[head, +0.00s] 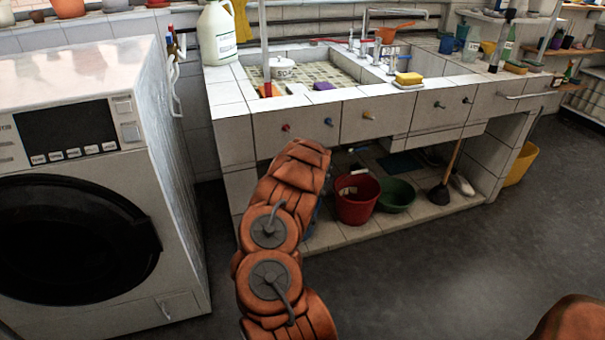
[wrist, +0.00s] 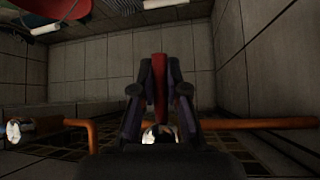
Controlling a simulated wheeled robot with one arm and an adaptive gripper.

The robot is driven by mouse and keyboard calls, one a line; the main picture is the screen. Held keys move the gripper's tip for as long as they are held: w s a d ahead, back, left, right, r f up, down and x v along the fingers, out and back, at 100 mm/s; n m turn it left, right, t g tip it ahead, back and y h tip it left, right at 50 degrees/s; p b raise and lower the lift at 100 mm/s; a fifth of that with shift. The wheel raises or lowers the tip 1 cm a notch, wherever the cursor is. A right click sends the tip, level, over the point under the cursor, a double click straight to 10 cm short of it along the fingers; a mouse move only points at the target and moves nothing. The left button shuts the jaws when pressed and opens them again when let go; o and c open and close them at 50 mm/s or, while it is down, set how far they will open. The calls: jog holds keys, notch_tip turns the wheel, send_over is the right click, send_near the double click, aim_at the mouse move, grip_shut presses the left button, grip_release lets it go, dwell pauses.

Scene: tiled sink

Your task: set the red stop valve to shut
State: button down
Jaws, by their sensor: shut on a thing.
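The red stop valve's lever (wrist: 158,88) shows in the wrist view, between the two dark fingers of my gripper (wrist: 160,62). My gripper is shut on this lever. The lever points up in the picture, roughly crosswise to the orange-copper pipe (wrist: 260,123). A bright metal part (wrist: 160,134) at the lever's base is partly hidden by my gripper. In the head view my orange arm reaches under the tiled sink (head: 230,135), and it hides both the gripper and the valve.
Under the sink stand a red bucket (head: 357,212), a green basin (head: 397,195) and a plunger (head: 440,192). A washing machine (head: 180,170) stands at the left. In the wrist view another bright metal fitting (wrist: 14,131) is at the left. Floor in front is clear.

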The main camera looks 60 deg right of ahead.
jog(key=shift+w+r, duration=0.1)
dwell(0.4)
jog(key=c, duration=1.2)
grip_release()
jog(key=shift+v, duration=6)
jog(key=shift+a, duration=0.1)
